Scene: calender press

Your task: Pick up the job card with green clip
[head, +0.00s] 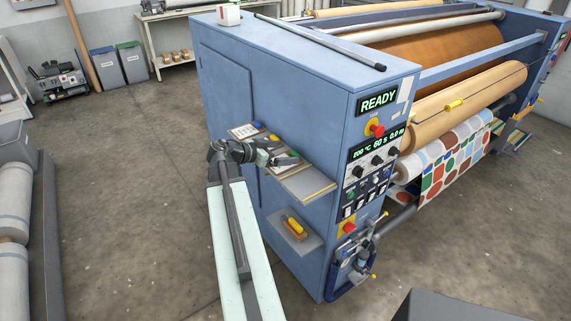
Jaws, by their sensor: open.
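My gripper (288,159) is open at the end of my arm, over the upper shelf (312,187) on the side of the blue press cabinet. A pale card with small printed marks (242,131) lies at the far left end of that shelf, left of and behind my gripper. I cannot tell for sure whether it is the job card, and no green clip shows clearly on it. My gripper and wrist hide part of the shelf, and small yellow and blue things show just behind them.
A lower shelf holds a yellow-handled tool (295,224). The control panel (371,150) reads READY on the cabinet's front. A blue hose (352,278) hangs at its lower corner. Rollers with patterned fabric (445,160) stand right.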

